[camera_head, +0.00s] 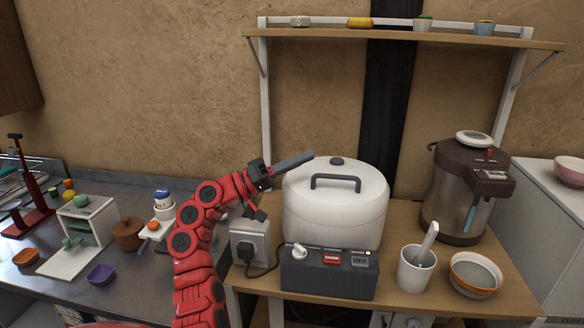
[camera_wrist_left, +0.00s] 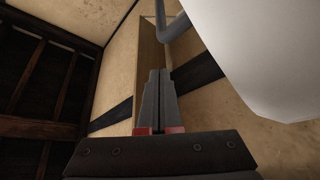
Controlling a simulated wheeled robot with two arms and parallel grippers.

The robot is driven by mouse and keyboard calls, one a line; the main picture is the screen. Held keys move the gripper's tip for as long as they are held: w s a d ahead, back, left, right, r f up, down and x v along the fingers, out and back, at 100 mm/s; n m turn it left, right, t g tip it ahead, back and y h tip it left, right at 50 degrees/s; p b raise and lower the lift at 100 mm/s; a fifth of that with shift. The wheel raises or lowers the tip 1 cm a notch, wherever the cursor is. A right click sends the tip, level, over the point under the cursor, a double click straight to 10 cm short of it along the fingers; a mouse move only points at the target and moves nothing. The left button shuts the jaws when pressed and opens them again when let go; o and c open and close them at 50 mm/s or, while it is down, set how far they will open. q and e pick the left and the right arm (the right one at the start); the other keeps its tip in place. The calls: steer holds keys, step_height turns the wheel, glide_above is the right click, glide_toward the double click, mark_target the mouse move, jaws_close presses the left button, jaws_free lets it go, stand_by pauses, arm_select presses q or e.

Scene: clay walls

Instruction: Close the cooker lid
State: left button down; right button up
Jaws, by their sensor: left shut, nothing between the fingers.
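The white cooker (camera_head: 335,222) stands on the wooden table, with a grey handle (camera_head: 335,181) and a dark knob on its rounded lid (camera_head: 350,196). The lid sits down on the body in the head view. My left gripper (camera_head: 311,156) is shut and empty, level with the lid's top, at its upper left. Its fingers point right, at or just behind the lid's rear edge; I cannot tell if they touch it. In the left wrist view the shut fingers (camera_wrist_left: 158,98) point up, beside a large white surface (camera_wrist_left: 265,50) at the right. My right gripper is not in view.
A grey control box (camera_head: 328,274) stands before the cooker. A white cup (camera_head: 414,274) with a utensil, a bowl (camera_head: 475,277) and a brown dispenser (camera_head: 458,195) stand to the right. A shelf (camera_head: 400,35) hangs above. Small items crowd the left counter (camera_head: 35,262).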

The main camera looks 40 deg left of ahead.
arm_select(q)
steer(key=b+v, duration=0.1)
steer(key=v, duration=0.8)
steer(key=shift+a+f, duration=0.3)
steer(key=shift+a, duration=0.25)
steer(key=shift+w, duration=0.1)
